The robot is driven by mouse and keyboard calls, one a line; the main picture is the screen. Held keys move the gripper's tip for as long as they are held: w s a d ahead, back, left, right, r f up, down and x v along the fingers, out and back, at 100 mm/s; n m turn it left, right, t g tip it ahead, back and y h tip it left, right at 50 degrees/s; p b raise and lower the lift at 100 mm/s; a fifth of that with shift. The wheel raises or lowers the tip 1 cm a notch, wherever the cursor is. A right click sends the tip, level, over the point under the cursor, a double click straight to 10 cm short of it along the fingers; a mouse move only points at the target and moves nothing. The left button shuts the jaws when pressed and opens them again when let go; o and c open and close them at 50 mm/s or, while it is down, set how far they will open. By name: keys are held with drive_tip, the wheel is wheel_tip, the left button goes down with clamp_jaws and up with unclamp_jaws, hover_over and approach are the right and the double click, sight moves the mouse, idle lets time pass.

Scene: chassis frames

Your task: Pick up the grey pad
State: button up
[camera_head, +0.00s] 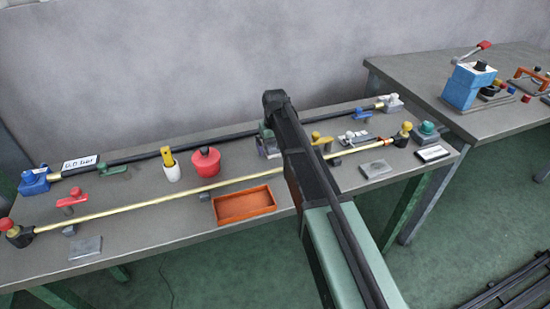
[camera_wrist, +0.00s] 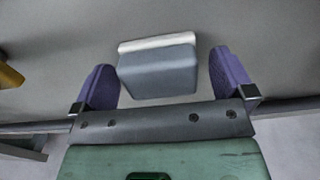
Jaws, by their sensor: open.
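The grey pad (camera_wrist: 158,78) shows in the wrist view as a blocky grey piece with a pale strip along its far edge. It lies between the two purple fingers of my gripper (camera_wrist: 161,62), with a gap to the right finger and a very narrow one, or none, to the left. The fingers are spread open. In the head view my gripper (camera_head: 268,146) is mostly hidden behind my dark arm, over the middle of the workbench. I cannot make out the pad there; the arm likely covers it.
The workbench (camera_head: 150,228) holds a long brass rod (camera_head: 150,202), a black rod (camera_head: 135,155), an orange tray (camera_head: 244,204), a red pot (camera_head: 206,162) and a white cup (camera_head: 172,172). Flat grey plates (camera_head: 375,169) lie near the front edge. A second table (camera_head: 430,85) stands at right.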

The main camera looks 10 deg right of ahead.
drive_tip(key=shift+r, duration=0.1)
drive_tip(key=c, duration=1)
wheel_tip(320, 180, up, 20)
drive_tip(key=p, duration=2)
